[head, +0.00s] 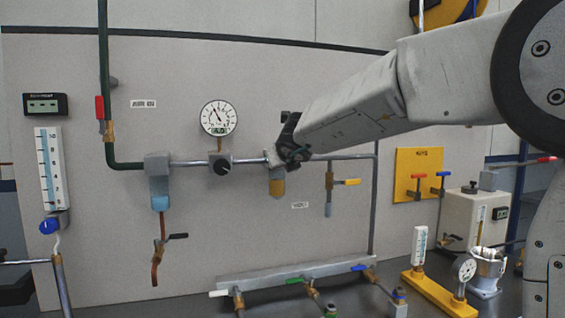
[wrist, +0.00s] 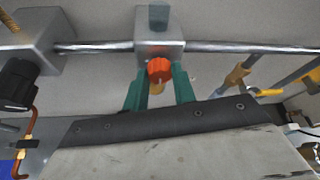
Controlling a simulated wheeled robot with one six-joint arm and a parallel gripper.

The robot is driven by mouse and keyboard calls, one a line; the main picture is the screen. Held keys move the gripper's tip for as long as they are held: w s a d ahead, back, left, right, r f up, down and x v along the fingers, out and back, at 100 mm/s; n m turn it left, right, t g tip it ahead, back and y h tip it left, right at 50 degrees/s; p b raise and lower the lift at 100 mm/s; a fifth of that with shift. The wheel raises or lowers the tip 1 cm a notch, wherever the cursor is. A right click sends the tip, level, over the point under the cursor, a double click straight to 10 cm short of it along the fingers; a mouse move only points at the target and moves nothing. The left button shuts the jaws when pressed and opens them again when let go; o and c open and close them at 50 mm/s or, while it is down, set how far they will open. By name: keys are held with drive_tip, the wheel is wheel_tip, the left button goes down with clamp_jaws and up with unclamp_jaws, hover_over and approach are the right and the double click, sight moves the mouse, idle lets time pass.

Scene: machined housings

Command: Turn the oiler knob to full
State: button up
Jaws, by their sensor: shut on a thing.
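The oiler is the right unit on the pipe, a grey block with an amber bowl (head: 277,187) below it in the head view. In the wrist view its grey block (wrist: 158,48) is at top centre. The orange-red oiler knob (wrist: 159,70) is on the block's front face. My gripper (wrist: 159,74) has its two green fingers on either side of the knob and is shut on it. In the head view my gripper (head: 279,155) is at the oiler and hides the knob. No scale or setting mark can be read.
A regulator with a black knob (head: 223,167) and a round gauge (head: 217,117) stand left of the oiler. A yellow-handled valve (head: 346,182) hangs to the right. A manifold (head: 290,273) with coloured levers runs below. The panel between oiler and manifold is mostly clear.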

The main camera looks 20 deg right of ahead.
drive_tip(key=shift+f, duration=0.15)
idle(0.4)
drive_tip(key=o, duration=1)
drive_tip(key=shift+s, duration=0.1)
drive_tip(key=v, duration=0.7)
drive_tip(key=shift+s+r, duration=0.2)
drive_tip(key=shift+s, duration=0.1)
drive_tip(key=shift+d, duration=0.1)
